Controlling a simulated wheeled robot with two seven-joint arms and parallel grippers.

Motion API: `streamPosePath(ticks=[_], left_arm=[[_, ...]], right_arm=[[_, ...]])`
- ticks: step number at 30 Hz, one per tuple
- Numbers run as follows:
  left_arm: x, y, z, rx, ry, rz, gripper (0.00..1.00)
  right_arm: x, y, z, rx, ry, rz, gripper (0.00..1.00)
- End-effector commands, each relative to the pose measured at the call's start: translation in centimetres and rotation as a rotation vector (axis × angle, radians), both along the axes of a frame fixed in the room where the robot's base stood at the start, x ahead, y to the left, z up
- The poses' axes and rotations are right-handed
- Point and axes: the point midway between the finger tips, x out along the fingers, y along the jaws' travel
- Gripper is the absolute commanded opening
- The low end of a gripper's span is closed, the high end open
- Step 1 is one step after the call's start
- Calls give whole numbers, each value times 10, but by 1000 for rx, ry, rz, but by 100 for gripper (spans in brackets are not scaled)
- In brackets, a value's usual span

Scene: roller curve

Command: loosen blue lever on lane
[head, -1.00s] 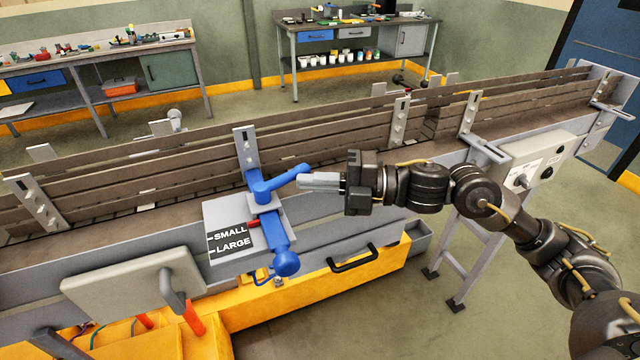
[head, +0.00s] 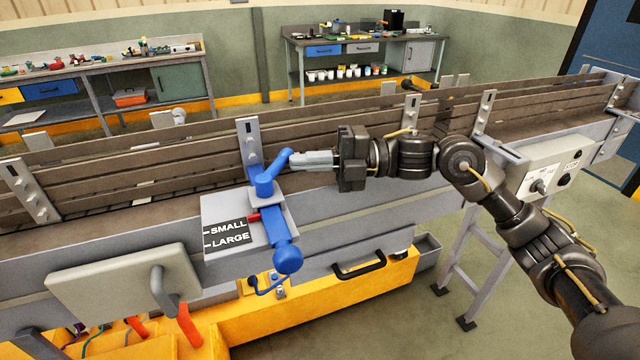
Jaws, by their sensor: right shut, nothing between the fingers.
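The blue lever (head: 273,173) sits on top of the blue clamp beside the lane. Its arm points up and toward the back right. My right gripper (head: 294,161) is shut and empty, its fingertips at the free end of the lever; they look to be touching it. Below the lever, a blue slide with a round knob (head: 288,259) crosses a grey plate. The plate bears a label (head: 228,234) reading SMALL and LARGE, and a red pointer (head: 253,217) lies beside SMALL. My left gripper is out of view.
The conveyor lane with brown guide rails (head: 120,181) runs across the picture behind the clamp. A grey panel with a handle (head: 125,285) stands at front left. A control box (head: 548,172) is at right.

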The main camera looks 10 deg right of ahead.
Motion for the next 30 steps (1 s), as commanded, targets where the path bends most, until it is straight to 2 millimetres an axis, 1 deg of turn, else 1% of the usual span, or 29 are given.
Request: streamPosePath(ticks=[5, 22, 26, 30], left_arm=[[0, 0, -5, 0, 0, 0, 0], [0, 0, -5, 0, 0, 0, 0], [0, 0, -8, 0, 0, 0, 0], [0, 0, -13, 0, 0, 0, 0]], right_arm=[[4, 2, -1, 0, 1, -1, 0], [4, 2, 0, 0, 1, -1, 0], [2, -5, -1, -1, 1, 1, 0], [-5, -23, -3, -1, 0, 5, 0]])
